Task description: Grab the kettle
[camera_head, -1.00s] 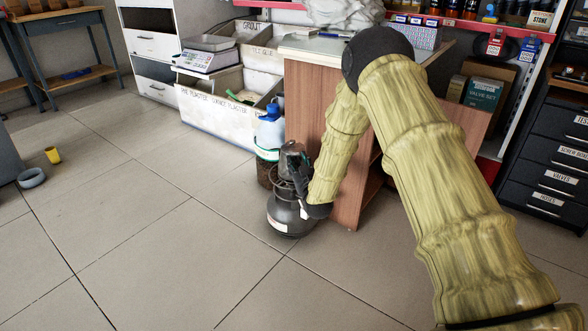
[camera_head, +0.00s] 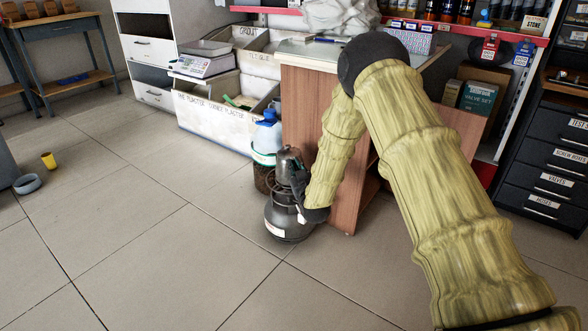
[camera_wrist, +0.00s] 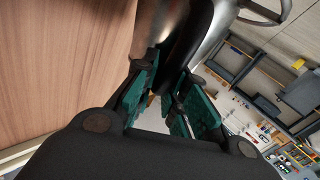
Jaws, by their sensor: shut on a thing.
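The exact contact is partly hidden by the fingers.
The wooden counter (camera_head: 308,128) stands close behind and right of the kettle. A blue-and-white jug (camera_head: 267,133) sits just behind it. White bins (camera_head: 212,122) line the back. A yellow cup (camera_head: 48,160) and grey bowl (camera_head: 27,184) are far left. The floor in front is clear.

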